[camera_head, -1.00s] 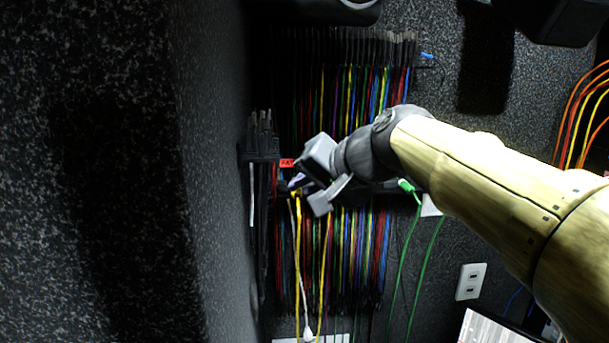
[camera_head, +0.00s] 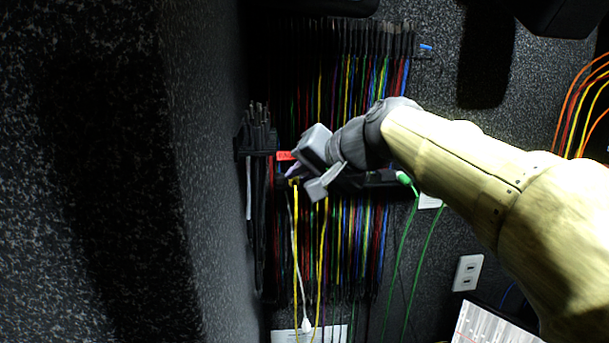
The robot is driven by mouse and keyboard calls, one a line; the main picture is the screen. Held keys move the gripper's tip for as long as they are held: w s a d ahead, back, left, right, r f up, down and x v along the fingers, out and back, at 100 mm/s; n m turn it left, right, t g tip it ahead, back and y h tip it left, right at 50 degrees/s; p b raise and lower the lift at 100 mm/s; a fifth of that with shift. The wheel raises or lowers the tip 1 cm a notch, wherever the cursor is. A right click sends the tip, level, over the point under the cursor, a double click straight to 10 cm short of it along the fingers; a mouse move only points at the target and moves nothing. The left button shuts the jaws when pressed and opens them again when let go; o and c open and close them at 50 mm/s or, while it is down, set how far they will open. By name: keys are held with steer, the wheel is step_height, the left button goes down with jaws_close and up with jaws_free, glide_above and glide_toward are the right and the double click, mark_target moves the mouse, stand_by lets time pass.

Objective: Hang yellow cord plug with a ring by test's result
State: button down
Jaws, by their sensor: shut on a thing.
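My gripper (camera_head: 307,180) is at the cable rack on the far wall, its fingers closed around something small. The yellow cord (camera_head: 297,250) hangs straight down from beside the fingers, with its yellow plug end (camera_head: 293,182) at the left of the jaws. The fingers and a small purple piece (camera_head: 292,172) partly hide the plug, and I cannot make out a ring. A red label (camera_head: 286,155) with unreadable lettering sits just above and left of the gripper.
Rows of hanging coloured cords (camera_head: 350,235) fill the rack behind and below the gripper. A black bracket with dark cords (camera_head: 257,140) stands close on the left, beside the speckled side wall (camera_head: 205,150). A green plug (camera_head: 404,178) is right of the gripper. An outlet (camera_head: 468,273) is lower right.

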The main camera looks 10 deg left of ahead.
steer(key=shift+w+a+f+b, duration=0.1)
steer(key=shift+w+a+f, duration=0.1)
steer(key=shift+w+f, duration=0.4)
steer(key=shift+w+a+f+b, duration=0.2)
steer(key=shift+w+f, duration=0.15)
steer(key=shift+w, duration=0.6)
steer(key=shift+w+a+f+b, duration=0.1)
steer(key=shift+w+a+f, duration=0.1)
steer(key=shift+w+f, duration=0.4)
steer(key=shift+w+r, duration=0.15)
steer(key=shift+w, duration=0.1)
steer(key=shift+s, duration=0.15)
